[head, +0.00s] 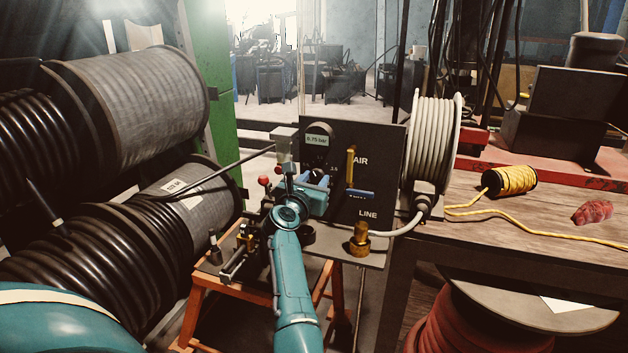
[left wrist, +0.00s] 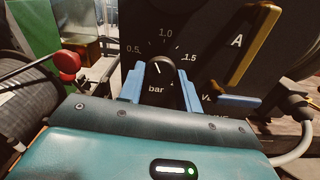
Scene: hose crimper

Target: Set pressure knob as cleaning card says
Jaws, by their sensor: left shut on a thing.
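The black pressure knob (left wrist: 160,73) sits on the dark panel (left wrist: 200,35), below a printed scale with 0.5, 1.0 and 1.5 and above the word "bar". Its white mark points up and slightly left, between 0.5 and 1.0. My left gripper (left wrist: 158,88) is shut on the knob, one blue finger on each side. In the head view the gripper (head: 316,190) hides most of the knob. A small display (head: 317,140) above it seems to read 0.75 bar. I cannot make out a readable cleaning card. My right gripper is not in view.
A yellow lever (head: 350,167) and a blue lever (head: 357,196) are on the panel near the gripper. A red ball handle (head: 264,181) stands left of it. A hose reel (head: 436,140) is on the right. A white paper (head: 566,304) lies on the lower drum.

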